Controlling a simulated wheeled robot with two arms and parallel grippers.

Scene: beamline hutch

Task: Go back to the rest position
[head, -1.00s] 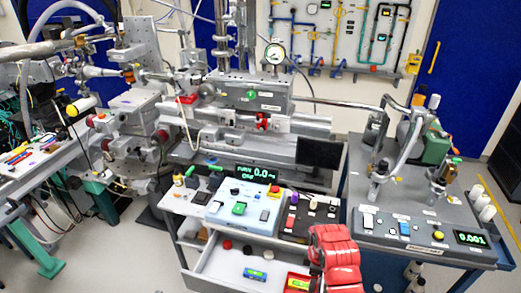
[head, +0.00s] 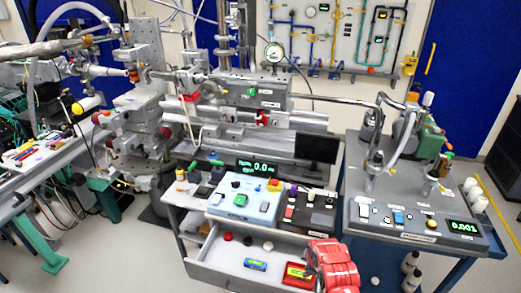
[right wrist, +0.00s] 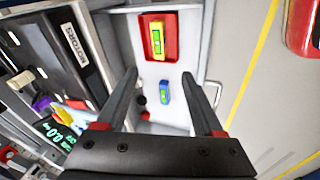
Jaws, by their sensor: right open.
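My right gripper (right wrist: 159,75) is open in the right wrist view, with nothing between its two dark fingers. It is above the open white drawer (right wrist: 182,125). Past the fingertips, a yellow-green level-like item lies in a red tray (right wrist: 145,38). A smaller blue item with a yellow-green face (right wrist: 164,92) shows between the fingers. In the head view, a red segmented part (head: 332,265), which seems to be my right arm, covers the drawer's right end; fingertips are hidden there. My left gripper is not in view.
The pulled-out drawer (head: 205,272) juts from the bench under the blue control box (head: 244,198) and black box (head: 308,210). A grey pump cart (head: 385,230) stands close on the right. Bare floor (head: 120,255) lies at the front left.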

